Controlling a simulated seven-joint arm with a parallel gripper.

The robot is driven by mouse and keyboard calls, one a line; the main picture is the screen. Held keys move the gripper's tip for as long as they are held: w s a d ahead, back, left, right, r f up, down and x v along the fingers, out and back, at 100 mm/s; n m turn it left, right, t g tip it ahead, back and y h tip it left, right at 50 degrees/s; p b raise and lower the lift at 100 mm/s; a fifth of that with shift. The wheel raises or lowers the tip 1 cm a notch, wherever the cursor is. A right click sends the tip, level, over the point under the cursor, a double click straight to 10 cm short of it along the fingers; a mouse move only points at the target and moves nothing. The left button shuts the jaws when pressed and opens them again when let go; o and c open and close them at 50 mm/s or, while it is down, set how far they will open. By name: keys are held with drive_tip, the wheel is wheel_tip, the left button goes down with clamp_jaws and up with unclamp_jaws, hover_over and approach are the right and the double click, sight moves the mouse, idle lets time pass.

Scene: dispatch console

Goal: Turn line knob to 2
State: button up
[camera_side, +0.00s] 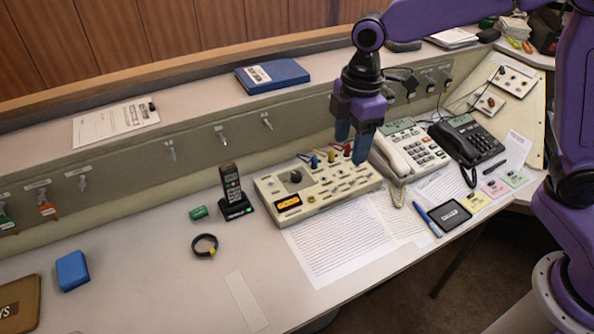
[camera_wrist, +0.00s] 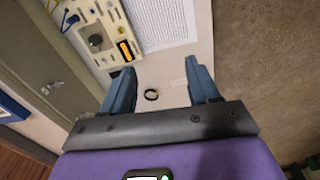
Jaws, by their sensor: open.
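My gripper (camera_side: 354,145) is open and empty, with blue fingers pointing down above the right part of the panel, to the right of the knob. The wrist view shows the two fingers (camera_wrist: 162,85) spread apart with nothing between them.
Red, yellow and blue plugs (camera_side: 331,157) stand on the panel near my fingers. A handheld phone in its cradle (camera_side: 233,190) stands left of the panel. A white desk phone (camera_side: 410,150) is at the right.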

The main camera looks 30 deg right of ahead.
drive_tip(key=w+a+f+n, duration=0.2)
drive_tip(key=w+f, duration=0.2)
drive_tip(key=w, duration=0.8)
drive_tip(key=n, duration=0.2)
approach(297, 174)
drive_tip(key=f, duration=0.8)
drive_tip(key=shift+w+f, duration=0.2)
drive_tip(key=shift+f, duration=0.2)
drive_tip(key=c, duration=1)
